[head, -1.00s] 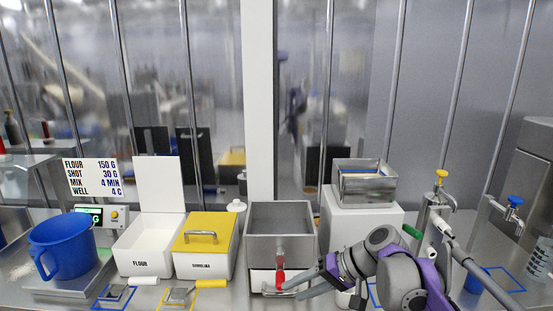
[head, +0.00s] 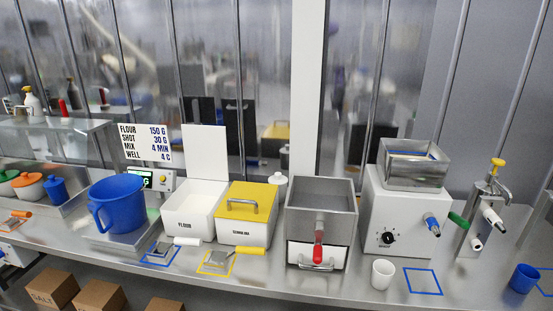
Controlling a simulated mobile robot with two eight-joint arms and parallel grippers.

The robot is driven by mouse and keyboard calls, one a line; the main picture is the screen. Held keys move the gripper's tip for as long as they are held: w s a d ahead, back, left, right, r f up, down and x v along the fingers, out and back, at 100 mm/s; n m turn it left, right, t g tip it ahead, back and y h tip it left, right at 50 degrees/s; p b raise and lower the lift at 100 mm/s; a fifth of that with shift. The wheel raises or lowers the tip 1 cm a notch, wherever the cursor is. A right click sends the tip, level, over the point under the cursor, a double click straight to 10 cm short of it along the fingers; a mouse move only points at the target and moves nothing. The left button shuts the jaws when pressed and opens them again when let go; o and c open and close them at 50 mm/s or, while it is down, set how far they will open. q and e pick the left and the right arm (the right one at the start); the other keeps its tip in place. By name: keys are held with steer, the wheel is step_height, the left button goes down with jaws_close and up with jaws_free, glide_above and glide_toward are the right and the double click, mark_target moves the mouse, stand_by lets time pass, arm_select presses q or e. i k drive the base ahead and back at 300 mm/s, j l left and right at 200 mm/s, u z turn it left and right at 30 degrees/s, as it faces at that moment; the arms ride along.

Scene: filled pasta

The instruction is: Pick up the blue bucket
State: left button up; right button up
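The blue bucket (head: 118,205) stands upright on a metal scale plate (head: 132,236) at the left of the counter, with its handle on its left side. Nothing visible touches it apart from the plate. Neither of my grippers shows in the head view now.
A scale display (head: 150,180) stands behind the bucket. To its right are an open flour bin (head: 190,222), a yellow-lidded semolina bin (head: 246,215) and a grey machine (head: 320,205). Scoops lie in front of the bins. Orange and green pots (head: 28,186) stand left. Cardboard boxes (head: 98,296) sit below.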

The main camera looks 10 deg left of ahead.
mark_target(119, 199)
steer(key=u, duration=1.5)
